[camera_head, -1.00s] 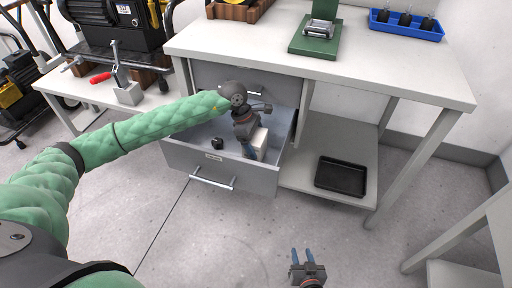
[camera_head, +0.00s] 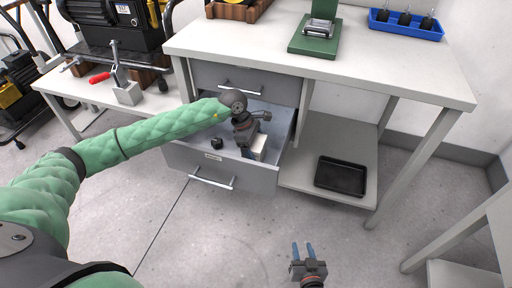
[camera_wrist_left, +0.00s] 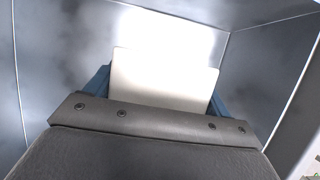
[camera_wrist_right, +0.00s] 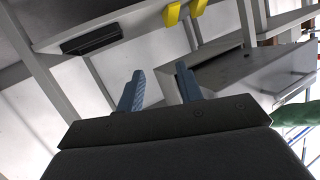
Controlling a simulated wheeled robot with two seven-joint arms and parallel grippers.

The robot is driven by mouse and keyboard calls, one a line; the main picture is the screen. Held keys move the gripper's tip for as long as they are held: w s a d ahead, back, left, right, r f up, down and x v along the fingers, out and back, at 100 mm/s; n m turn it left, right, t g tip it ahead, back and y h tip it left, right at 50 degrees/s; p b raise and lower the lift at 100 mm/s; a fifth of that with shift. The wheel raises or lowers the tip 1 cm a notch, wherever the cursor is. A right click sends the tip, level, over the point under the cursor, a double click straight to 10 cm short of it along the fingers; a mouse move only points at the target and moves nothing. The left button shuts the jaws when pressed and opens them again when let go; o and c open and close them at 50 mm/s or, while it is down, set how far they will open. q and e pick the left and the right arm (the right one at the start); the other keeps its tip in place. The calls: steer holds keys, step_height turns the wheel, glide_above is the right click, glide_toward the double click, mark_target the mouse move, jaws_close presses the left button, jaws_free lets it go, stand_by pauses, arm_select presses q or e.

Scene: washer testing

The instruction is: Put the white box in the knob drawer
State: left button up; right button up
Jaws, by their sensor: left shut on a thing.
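The knob drawer (camera_head: 205,176) is pulled open under the workbench; a small black knob (camera_head: 217,143) lies inside it. The white box (camera_head: 258,146) is inside the drawer near its right wall. My left gripper (camera_head: 251,149) reaches down into the drawer and is shut on the white box; the left wrist view shows the box (camera_wrist_left: 165,78) between its blue fingers. Whether the box touches the drawer floor cannot be told. My right gripper (camera_head: 302,249) is open and empty above the floor; its parted fingers also show in the right wrist view (camera_wrist_right: 160,88).
A closed drawer (camera_head: 240,80) sits above the open one. A black tray (camera_head: 341,177) lies on the lower shelf to the right. A green fixture (camera_head: 315,38) and a blue tray (camera_head: 407,24) stand on the bench top. The floor in front is clear.

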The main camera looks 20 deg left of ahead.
arm_select(q)
steer(key=o, duration=1)
arm_select(e)
steer(key=shift+w+r, duration=0.3)
steer(key=shift+r, duration=0.35)
steer(key=shift+f, duration=0.1)
arm_select(q)
steer(key=shift+v, duration=6.1)
arm_select(e)
steer(key=s+f+g, duration=0.1)
steer(key=s+f, duration=0.2)
steer(key=f, duration=0.2)
steer(key=shift+d+f+g, duration=0.15)
steer(key=shift+f+g, duration=0.15)
steer(key=shift+g, duration=0.1)
arm_select(q)
steer(key=shift+d, duration=0.15)
